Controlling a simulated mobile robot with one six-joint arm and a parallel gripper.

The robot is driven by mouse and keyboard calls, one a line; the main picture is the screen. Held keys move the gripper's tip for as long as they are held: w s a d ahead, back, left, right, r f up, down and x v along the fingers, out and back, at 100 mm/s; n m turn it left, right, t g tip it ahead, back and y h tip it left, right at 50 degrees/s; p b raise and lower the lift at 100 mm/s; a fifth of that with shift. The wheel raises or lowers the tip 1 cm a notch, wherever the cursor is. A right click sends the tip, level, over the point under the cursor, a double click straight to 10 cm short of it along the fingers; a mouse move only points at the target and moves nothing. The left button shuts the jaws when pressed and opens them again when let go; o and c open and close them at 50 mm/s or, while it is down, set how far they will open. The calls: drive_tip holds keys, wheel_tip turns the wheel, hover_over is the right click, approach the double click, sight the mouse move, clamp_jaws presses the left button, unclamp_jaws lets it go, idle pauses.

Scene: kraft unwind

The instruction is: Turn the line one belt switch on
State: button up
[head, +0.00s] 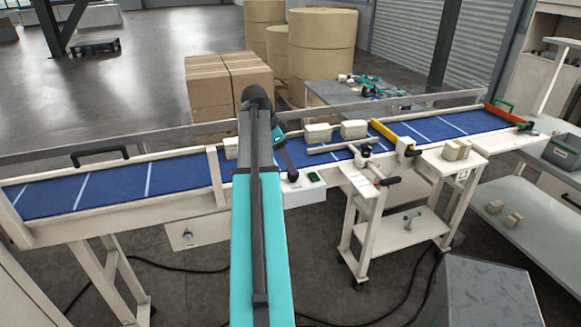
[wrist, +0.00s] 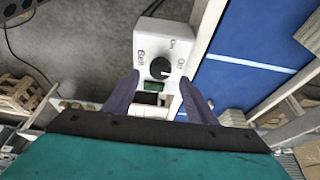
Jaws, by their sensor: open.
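The belt switch is a white box (head: 308,195) on the front side of the blue conveyor. In the wrist view its face (wrist: 146,42) shows the words Belt, On and Off, a round black knob (wrist: 160,68) and a dark green window (wrist: 153,86). The knob's exact pointing direction is too small to tell. My gripper (wrist: 159,79) is open, with one purple finger on either side of the knob and no clear contact visible. In the head view my gripper (head: 288,163) is over the box, and my arm hides part of the conveyor behind it.
The blue belt (head: 115,190) runs across the view, with wrapped bundles (head: 318,133) on it. A small white cart (head: 405,227) stands right of the box. Another knob panel (head: 188,234) is at left. A grey cabinet (head: 485,292) is at front right.

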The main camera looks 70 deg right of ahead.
drive_tip(key=shift+p+x, duration=0.5)
drive_tip(key=shift+x, duration=1.5)
drive_tip(key=c, duration=1)
